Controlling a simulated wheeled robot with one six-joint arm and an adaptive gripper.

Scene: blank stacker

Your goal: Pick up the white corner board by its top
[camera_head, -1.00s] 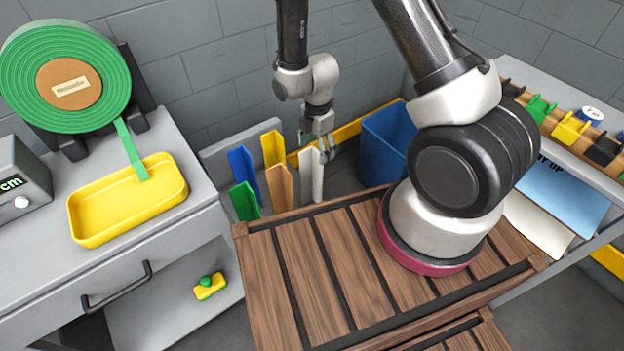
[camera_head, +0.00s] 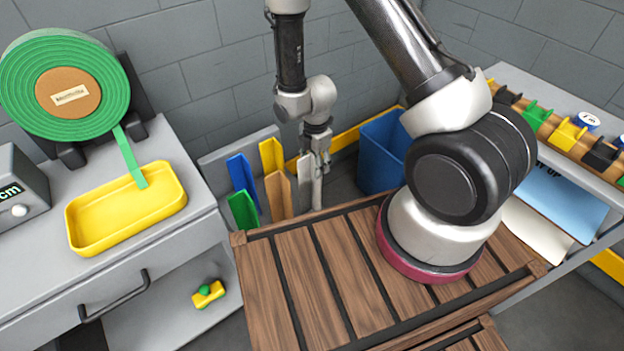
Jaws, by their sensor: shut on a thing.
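The white corner board (camera_head: 304,168) stands upright at the right end of a group of coloured corner boards, behind the wooden slatted deck. My gripper (camera_head: 319,166) points down at the board's top and is shut on it. The gripper's fingers cover part of the board's upper right side, and the deck's back edge hides its foot. I cannot tell whether the board is clear of its place.
Yellow (camera_head: 271,156), brown (camera_head: 279,194), blue (camera_head: 242,180) and green (camera_head: 243,211) corner boards stand close on the left. A blue bin (camera_head: 380,153) stands to the right. The wooden deck (camera_head: 320,270) in front is bare on its left part.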

